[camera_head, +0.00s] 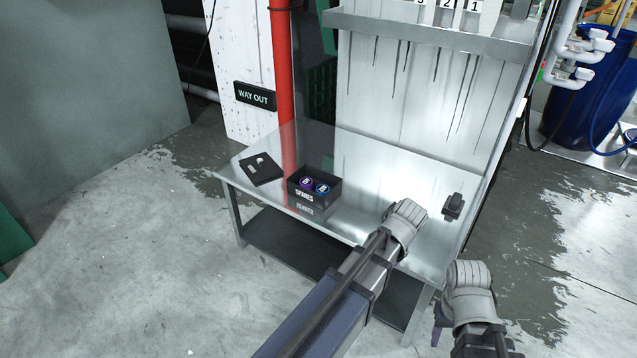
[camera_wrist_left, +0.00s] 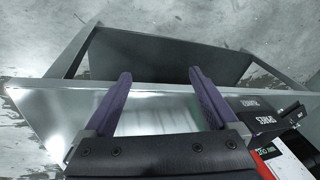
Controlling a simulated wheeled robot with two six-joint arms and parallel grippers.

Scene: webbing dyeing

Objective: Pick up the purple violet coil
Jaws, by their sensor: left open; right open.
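My left gripper (camera_wrist_left: 160,73) is open and empty over the table, apart from the box. In the head view its fingers are not visible past the wrist (camera_head: 405,222). My right gripper (camera_head: 440,330) is partly hidden at the lower right, away from the coil, with a bit of purple finger showing.
The table (camera_head: 345,215) has bare room right of the box. A flat black item (camera_head: 261,168) lies left of the box. A small dark object (camera_head: 453,205) shows near the table's right side. A red pipe (camera_head: 283,90) stands behind.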

